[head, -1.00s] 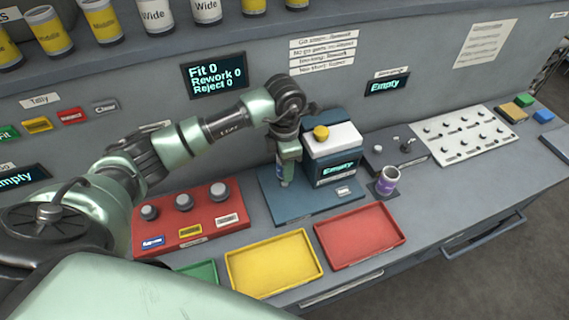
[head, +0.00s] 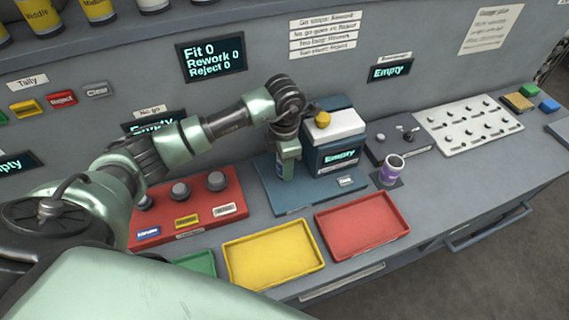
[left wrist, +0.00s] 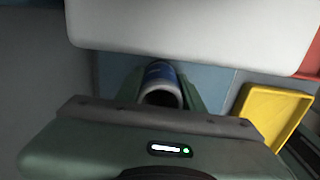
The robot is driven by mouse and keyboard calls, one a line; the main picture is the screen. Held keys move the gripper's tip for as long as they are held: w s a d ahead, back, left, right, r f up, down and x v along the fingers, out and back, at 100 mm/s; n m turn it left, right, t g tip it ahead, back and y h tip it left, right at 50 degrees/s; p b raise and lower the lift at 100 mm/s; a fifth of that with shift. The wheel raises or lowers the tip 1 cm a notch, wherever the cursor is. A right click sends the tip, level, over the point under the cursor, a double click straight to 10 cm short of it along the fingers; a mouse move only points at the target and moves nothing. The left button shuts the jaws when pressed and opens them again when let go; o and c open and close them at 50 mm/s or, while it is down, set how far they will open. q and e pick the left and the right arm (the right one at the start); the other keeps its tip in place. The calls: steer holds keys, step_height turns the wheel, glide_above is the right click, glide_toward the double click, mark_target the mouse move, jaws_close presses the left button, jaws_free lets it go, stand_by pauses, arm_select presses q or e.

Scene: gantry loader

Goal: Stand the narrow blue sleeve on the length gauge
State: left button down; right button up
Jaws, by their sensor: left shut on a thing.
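My left gripper (head: 287,168) is shut on the narrow blue sleeve, seen in the left wrist view (left wrist: 160,84) as a blue tube with a pale rim and dark open end between the fingers. In the head view the gripper largely hides the sleeve. The length gauge is a dark blue block (head: 339,164) with a white top, a yellow knob (head: 322,119) and a display reading "Empty", on a blue base plate (head: 275,198). The sleeve is over the plate, left of the block. I cannot tell whether it touches the plate. My right gripper is not in view.
A red stand with grey knobs (head: 200,213) is left of the gauge. Yellow (head: 273,259) and red (head: 360,226) trays lie in front.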

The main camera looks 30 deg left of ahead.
arm_select(q)
steer(key=shift+f, duration=0.1)
stand_by(0.4)
steer(key=c, duration=0.8)
jaws_free()
step_height(320, 180, up, 8)
steer(key=shift+f+b, duration=0.1)
steer(key=shift+b, duration=1.05)
